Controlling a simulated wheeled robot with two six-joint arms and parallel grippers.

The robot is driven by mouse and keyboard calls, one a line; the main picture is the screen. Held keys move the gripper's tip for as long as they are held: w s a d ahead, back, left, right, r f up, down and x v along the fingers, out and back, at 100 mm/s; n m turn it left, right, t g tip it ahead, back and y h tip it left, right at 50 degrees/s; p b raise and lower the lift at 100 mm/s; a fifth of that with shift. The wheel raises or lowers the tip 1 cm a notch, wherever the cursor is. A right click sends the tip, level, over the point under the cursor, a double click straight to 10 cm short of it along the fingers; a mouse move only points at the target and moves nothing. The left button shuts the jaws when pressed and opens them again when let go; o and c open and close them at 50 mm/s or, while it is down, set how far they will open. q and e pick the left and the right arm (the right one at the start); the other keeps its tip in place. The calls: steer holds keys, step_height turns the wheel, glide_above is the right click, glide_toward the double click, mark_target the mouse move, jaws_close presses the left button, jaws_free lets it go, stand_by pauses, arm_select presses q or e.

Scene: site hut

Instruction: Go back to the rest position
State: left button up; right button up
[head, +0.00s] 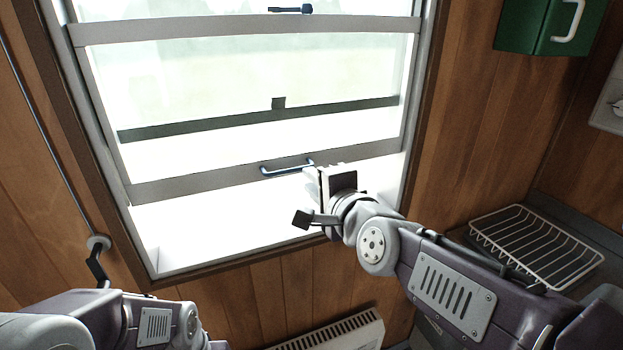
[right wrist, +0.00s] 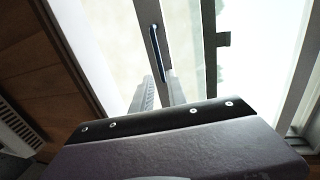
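The sash window (head: 160,190) fills the middle of the head view. Its lower rail stands above the sill, leaving a bright gap below. A blue bar handle (head: 287,168) is on that rail. My right gripper (head: 308,175) is by the handle's right end. In the right wrist view the two fingers (right wrist: 160,78) are apart, with the lower end of the blue handle (right wrist: 157,52) showing between or just beyond their tips. I cannot tell whether they touch it. My left arm shows at the lower left of the head view; its gripper is out of frame.
A wire rack (head: 537,245) lies on the counter at the right. A green cabinet (head: 548,27) hangs at the upper right. A pale heater (head: 335,333) is low under the window. A dark crank (head: 96,262) hangs on the left wall, near my left arm.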

steer(key=s+d+f+n+g+h, duration=0.15)
steer(key=d+f, duration=0.25)
steer(key=f, duration=0.4)
steer(key=d+f+g+h, duration=0.1)
steer(key=d+f+g, duration=0.2)
steer(key=f, duration=0.4)
steer(key=s+d+f+n+g+h, duration=0.15)
steer(key=d+f, duration=0.25)
steer(key=f, duration=0.4)
steer(key=s+d+f+n+g, duration=0.1)
steer(key=s+f+n+g, duration=0.2)
steer(key=s+f+n, duration=0.2)
steer(key=s+d+f+n+g, duration=0.1)
steer(key=s+f+n+g, duration=0.3)
steer(key=s, duration=0.7)
step_height(320, 180, down, 3)
steer(key=shift+d+r+n+g+h, duration=0.2)
steer(key=shift+n+g+h, duration=0.1)
steer(key=shift+n, duration=0.8)
steer(key=shift+w, duration=0.1)
